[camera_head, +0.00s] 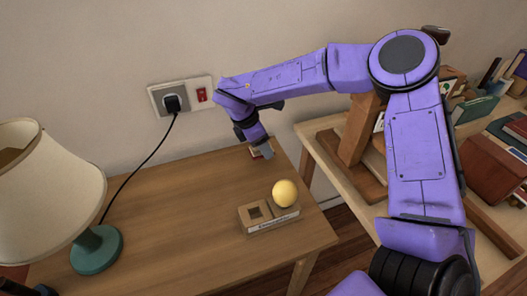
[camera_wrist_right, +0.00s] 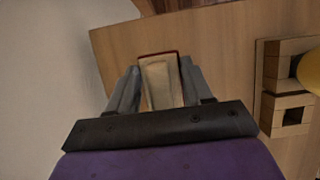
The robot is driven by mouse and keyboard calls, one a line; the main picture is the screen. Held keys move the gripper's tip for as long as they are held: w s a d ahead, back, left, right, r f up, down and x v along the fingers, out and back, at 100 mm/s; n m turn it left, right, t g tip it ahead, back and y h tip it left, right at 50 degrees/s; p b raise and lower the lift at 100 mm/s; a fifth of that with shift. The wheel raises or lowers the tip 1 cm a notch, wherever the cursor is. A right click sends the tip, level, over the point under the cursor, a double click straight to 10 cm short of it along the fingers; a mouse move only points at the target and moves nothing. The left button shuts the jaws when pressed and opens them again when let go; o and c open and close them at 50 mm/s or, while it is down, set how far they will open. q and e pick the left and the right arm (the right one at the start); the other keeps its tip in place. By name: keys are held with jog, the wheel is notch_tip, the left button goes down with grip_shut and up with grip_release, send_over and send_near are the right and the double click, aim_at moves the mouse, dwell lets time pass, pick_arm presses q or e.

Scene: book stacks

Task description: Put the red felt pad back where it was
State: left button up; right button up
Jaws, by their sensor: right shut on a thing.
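My right gripper (camera_head: 262,146) is low over the back right of the wooden side table (camera_head: 165,215), near the wall. It is shut on a small pale-faced piece with a red edge, which I take to be the red felt pad (camera_wrist_right: 160,82). In the right wrist view this piece sits between the two fingers (camera_wrist_right: 158,88). The fingers hide much of the pad in the head view (camera_head: 256,154). I cannot tell whether it touches the table.
A wooden holder (camera_head: 250,219) with a square opening stands nearer the front, a yellow ball (camera_head: 284,193) on its right part. A lamp (camera_head: 48,180) stands left; its cord runs to a wall socket (camera_head: 172,101). Books (camera_head: 492,172) crowd the right table. The side table's middle is clear.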

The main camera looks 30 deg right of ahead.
jog(key=f, duration=0.3)
jog(key=shift+w+d+f, duration=0.2)
jog(key=shift+f, duration=0.15)
jog(key=shift+s+f+b, duration=0.1)
jog(key=shift+f+b, duration=0.1)
jog(key=shift+b, duration=0.15)
jog(key=o, duration=1)
jog(key=shift+r, duration=0.1)
jog(key=shift+r+p, duration=0.35)
jog(key=shift+p, duration=0.2)
jog(key=v, duration=1.1)
jog(key=shift+a+r, duration=0.25)
jog(key=shift+a, duration=0.1)
